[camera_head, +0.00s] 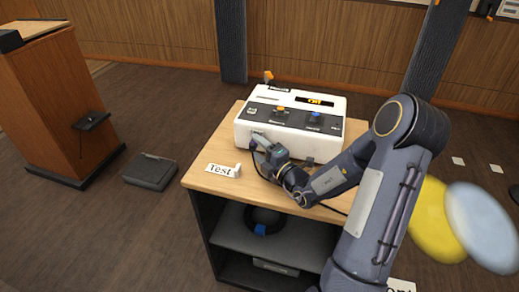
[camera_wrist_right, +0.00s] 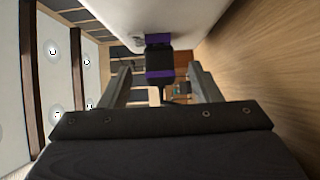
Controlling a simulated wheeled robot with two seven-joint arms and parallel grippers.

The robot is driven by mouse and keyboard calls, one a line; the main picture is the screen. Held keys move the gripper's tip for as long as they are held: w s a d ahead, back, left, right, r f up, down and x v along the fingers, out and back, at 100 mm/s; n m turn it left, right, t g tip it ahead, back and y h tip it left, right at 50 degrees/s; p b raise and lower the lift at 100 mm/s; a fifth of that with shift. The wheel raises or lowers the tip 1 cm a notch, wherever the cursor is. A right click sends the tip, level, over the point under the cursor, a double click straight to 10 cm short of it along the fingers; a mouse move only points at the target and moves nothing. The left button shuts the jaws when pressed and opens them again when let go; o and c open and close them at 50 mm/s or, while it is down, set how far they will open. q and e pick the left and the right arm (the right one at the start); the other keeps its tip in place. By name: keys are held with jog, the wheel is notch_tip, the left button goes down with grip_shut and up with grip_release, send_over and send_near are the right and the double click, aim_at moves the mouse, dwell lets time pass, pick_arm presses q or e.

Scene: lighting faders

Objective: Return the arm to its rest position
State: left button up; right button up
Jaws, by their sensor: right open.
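My right arm reaches in from the lower right. My right gripper (camera_head: 259,142) is at the console's front left, close to its edge; whether it touches cannot be told. In the right wrist view my right gripper (camera_wrist_right: 163,82) has its fingers apart. A black part with purple bands (camera_wrist_right: 159,62) shows between them, near the white surface. My left gripper is not in view.
A black cable runs by my gripper. A wooden lectern (camera_head: 55,100) and a dark floor box (camera_head: 150,171) are at left. Yellow and pale discs (camera_head: 483,225) are at right.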

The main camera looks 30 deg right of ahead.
jog(key=s, duration=0.7)
jog(key=shift+s+d, duration=0.35)
jog(key=shift+d, duration=0.05)
